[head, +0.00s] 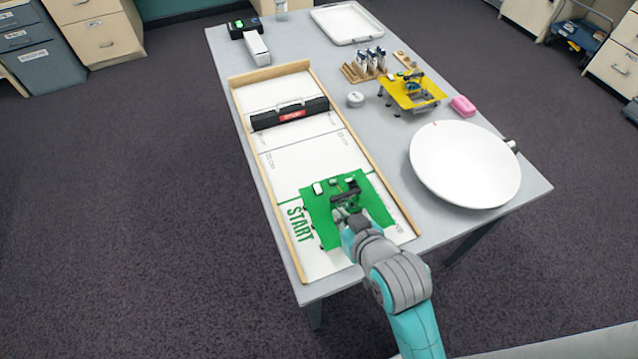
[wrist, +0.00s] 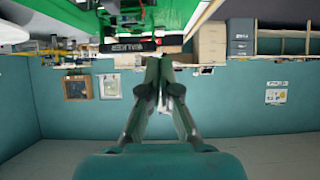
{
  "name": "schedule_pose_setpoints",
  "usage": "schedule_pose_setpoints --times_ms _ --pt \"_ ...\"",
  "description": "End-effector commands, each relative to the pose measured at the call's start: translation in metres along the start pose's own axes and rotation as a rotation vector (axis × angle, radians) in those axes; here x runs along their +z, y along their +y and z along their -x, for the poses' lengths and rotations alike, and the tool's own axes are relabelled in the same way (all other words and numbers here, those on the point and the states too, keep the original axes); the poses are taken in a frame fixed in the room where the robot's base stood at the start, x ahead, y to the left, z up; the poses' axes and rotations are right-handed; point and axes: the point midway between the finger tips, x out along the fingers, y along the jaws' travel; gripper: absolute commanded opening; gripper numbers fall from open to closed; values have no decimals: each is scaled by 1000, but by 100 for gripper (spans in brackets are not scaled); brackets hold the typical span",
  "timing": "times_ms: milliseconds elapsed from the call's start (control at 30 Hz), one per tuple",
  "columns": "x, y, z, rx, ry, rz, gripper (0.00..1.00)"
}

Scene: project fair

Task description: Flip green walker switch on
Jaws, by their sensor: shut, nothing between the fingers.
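The green walker (head: 319,210) is a flat green board with small parts on top, standing on the START end of the white track. A small white block (head: 317,188) sits near its far left corner. My gripper (head: 345,211) is shut and empty, reaching over the walker from the near side. Its arm hides part of the board. In the wrist view the fingertips (wrist: 165,60) are together, close to green walker parts (wrist: 130,14) at the top edge. I cannot make out the switch or its position, nor whether the fingertips touch anything.
A black case (head: 289,114) with a red label lies across the track (head: 303,152), which has wooden edges. A yellow walker (head: 412,92), a pink block (head: 463,106) and a large white dish (head: 464,164) are to the right. A white tray (head: 346,24) is at the back.

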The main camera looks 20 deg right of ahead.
Motion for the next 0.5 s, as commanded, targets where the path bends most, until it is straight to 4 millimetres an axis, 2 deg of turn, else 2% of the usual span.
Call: schedule_pose_setpoints --times_ms 33,200,333,500 --pt "-17 0 -4 0 -3 0 0" --pt "-49 0 -10 0 -48 0 0" --pt "-63 0 -11 0 -70 0 0" --pt "-69 0 -11 0 -84 1 0"
